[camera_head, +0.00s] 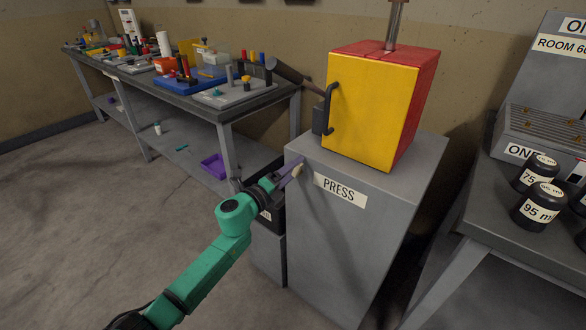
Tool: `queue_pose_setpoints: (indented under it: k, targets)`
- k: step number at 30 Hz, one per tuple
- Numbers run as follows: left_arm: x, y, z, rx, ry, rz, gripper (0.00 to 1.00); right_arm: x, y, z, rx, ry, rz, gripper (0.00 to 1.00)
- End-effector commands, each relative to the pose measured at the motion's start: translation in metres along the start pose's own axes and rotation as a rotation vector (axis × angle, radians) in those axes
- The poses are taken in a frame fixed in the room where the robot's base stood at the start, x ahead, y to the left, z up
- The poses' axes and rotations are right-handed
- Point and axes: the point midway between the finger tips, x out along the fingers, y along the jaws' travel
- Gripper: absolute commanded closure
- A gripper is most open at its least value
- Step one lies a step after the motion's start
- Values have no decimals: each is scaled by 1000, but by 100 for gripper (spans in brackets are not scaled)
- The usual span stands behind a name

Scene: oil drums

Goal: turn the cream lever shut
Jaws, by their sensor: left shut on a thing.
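My left gripper (289,178), with purple fingers on a green arm, is at the upper left part of the grey cabinet labelled PRESS (360,215). My right gripper is not in view.
A yellow and red press box (376,105) with a dark handle stands on the cabinet. A dark box (268,205) is beside the cabinet's left side. A cluttered workbench (230,112) stands behind left. A table with black weights (538,205) is at right. The left floor is clear.

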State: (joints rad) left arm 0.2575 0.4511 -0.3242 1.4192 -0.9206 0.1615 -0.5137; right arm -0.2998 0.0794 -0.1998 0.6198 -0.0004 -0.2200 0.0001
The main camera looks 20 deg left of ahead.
Motion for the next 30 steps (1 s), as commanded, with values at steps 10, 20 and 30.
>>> queue_pose_setpoints:
  k: [10, 20, 30]
  targets:
    - [0, -1, 5, -258, 2, -5, 78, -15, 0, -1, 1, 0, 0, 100]
    - [0, 1, 8, -368, 0, -6, 78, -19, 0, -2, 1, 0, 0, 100]
    - [0, 1, 9, -382, -1, -7, 78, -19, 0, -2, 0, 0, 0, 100]
